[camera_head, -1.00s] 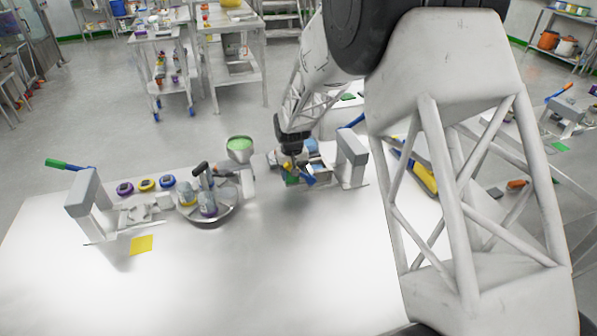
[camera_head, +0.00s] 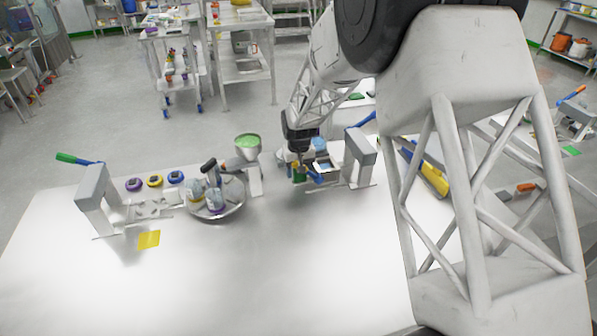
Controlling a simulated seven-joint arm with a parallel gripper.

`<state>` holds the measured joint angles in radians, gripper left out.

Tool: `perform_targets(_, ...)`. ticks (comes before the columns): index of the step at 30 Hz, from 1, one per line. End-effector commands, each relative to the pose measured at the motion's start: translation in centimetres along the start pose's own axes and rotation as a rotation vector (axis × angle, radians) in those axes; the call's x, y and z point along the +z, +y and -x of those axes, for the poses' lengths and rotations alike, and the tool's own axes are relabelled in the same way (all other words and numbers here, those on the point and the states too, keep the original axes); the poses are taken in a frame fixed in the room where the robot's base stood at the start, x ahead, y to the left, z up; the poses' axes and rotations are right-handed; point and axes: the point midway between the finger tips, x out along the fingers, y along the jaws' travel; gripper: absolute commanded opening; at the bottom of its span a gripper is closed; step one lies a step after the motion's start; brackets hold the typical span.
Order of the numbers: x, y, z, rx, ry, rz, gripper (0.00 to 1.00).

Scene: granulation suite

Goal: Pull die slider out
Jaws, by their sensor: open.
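My gripper (camera_head: 299,172) points down beside the right-hand press (camera_head: 362,158), which has a grey frame and a blue lever. Its jaws are open, though the fingertips are small and partly hidden. A small blue part (camera_head: 319,179), perhaps the handle of the die slider, sticks out just right of the fingers. I cannot tell whether the fingers touch it. A pale tray-like part (camera_head: 326,170) lies between the gripper and the press frame. The rest of the slider is hard to make out.
Left of my gripper stand a funnel with green contents (camera_head: 247,143) and a round metal tray (camera_head: 232,208) holding bottles. A second press (camera_head: 92,200) with a green-tipped lever stands at the left, near a yellow square (camera_head: 149,239). The white table's front (camera_head: 250,285) is clear.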

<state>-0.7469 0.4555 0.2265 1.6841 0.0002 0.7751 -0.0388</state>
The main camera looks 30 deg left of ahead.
Motion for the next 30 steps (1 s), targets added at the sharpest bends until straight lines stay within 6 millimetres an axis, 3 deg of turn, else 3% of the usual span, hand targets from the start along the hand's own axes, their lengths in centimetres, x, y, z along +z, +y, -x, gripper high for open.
perform_targets(18, 0.0, -0.1, 6.7, 0.0, 0.0, 0.0, 0.6)
perform_targets(30, 0.0, -0.1, 7.2, 0.0, 0.0, 0.0, 0.6)
